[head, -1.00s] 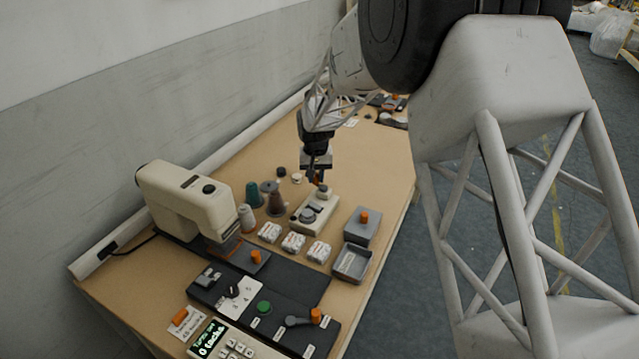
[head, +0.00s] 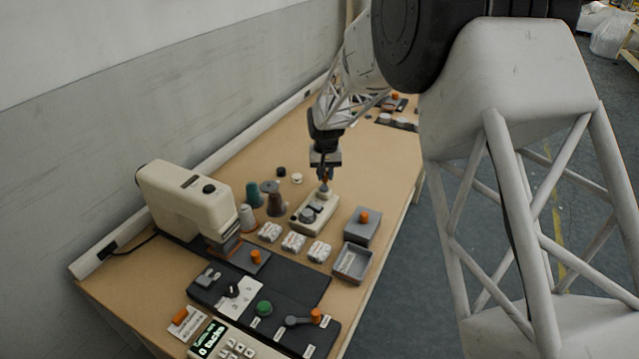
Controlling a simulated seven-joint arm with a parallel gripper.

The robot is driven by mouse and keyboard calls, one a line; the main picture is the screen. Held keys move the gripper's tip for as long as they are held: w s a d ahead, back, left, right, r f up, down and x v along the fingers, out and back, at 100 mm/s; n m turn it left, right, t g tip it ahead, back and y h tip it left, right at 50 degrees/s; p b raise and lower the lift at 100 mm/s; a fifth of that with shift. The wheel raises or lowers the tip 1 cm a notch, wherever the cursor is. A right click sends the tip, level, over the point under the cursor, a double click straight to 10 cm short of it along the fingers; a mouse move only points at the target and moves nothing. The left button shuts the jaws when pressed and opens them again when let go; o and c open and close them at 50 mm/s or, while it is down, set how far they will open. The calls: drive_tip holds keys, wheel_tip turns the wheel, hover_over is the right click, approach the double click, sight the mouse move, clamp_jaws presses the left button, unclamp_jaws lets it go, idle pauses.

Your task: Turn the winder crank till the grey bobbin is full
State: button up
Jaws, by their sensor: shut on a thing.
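The cream bobbin winder (head: 323,213) stands on the table just past the white packets. A grey round piece (head: 306,215), which looks like the grey bobbin, sits on its near end. It is too small to tell how much thread is on it. My gripper (head: 325,183) points down over the winder's far end, shut on the small orange crank knob between its fingers. The fingers cover most of the crank, so its arm is hard to make out.
Thread cones (head: 276,205) stand left of the winder. White packets (head: 293,242) lie nearer. A grey box with an orange knob (head: 362,227) and an open grey tray (head: 352,262) stand right. The sewing machine (head: 188,203) is at left.

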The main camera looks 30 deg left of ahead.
drive_tip(key=shift+d, duration=0.1)
drive_tip(key=shift+d+f, duration=0.1)
drive_tip(key=shift+d, duration=0.85)
drive_tip(key=shift+s+d, duration=0.55)
drive_tip(key=shift+d, duration=0.25)
drive_tip(key=shift+s+d, duration=0.1)
drive_tip(key=shift+s, duration=0.1)
drive_tip(key=shift+s+d, duration=0.2)
drive_tip(key=shift+s, duration=0.55)
